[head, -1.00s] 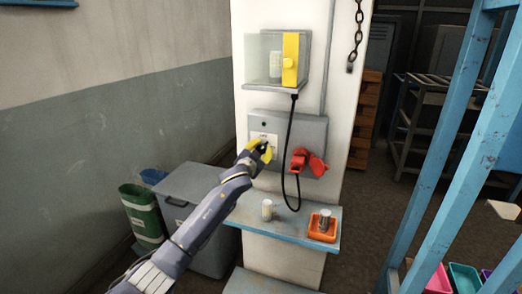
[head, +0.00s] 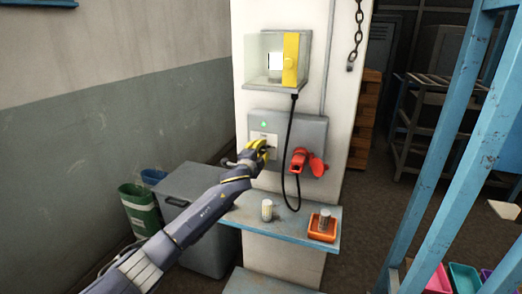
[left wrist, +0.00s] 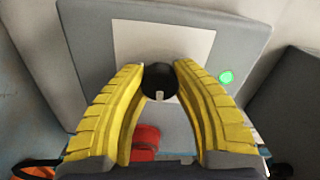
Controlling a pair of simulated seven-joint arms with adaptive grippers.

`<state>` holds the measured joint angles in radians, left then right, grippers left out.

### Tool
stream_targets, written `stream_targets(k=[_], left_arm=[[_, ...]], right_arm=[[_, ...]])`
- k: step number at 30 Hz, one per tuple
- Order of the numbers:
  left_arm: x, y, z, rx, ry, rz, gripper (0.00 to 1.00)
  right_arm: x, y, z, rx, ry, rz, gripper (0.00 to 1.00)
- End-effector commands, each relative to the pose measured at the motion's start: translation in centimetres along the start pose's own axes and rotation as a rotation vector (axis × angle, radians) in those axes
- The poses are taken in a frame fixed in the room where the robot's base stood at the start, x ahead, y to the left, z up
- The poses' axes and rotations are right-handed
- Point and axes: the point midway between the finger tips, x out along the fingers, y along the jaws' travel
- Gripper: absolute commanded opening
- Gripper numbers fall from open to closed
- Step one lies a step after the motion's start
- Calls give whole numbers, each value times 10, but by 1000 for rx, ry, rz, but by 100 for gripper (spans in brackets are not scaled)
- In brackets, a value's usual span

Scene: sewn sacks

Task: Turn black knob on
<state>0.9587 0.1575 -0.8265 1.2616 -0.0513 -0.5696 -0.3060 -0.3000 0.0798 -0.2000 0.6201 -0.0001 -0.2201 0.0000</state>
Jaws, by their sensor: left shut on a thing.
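The black knob (left wrist: 160,82) sits on a pale plate (left wrist: 190,45) on a grey panel (head: 308,130). It shows between my left gripper's yellow fingers in the left wrist view, with a small light mark at its lower edge. My left gripper (left wrist: 159,85) is shut on the knob; it also shows at the panel in the head view (head: 262,150), where it hides most of the knob. A round indicator (left wrist: 226,77) on the panel is lit green, and it also shows in the head view (head: 264,125). My right gripper is not in view.
A red plug and socket (head: 299,160) with a black cable (head: 286,150) are right of the knob. A shelf (head: 285,230) below holds a pale cylinder (head: 267,210) and an orange tray (head: 313,234).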

Motion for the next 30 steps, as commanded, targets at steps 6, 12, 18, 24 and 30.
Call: stream_targets(k=[6, 12, 18, 24, 30], left_arm=[[0, -4, -6, 56, 10, -7, 0], [0, -4, -7, 73, 11, -6, 0], [0, -3, -7, 73, 12, -6, 0], [0, -3, -7, 72, 12, -5, 34], [0, -1, -4, 73, 7, -3, 57]], right_arm=[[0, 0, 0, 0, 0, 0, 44], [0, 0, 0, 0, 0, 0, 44], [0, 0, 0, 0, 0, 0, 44], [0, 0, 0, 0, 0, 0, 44], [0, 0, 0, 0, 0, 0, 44]])
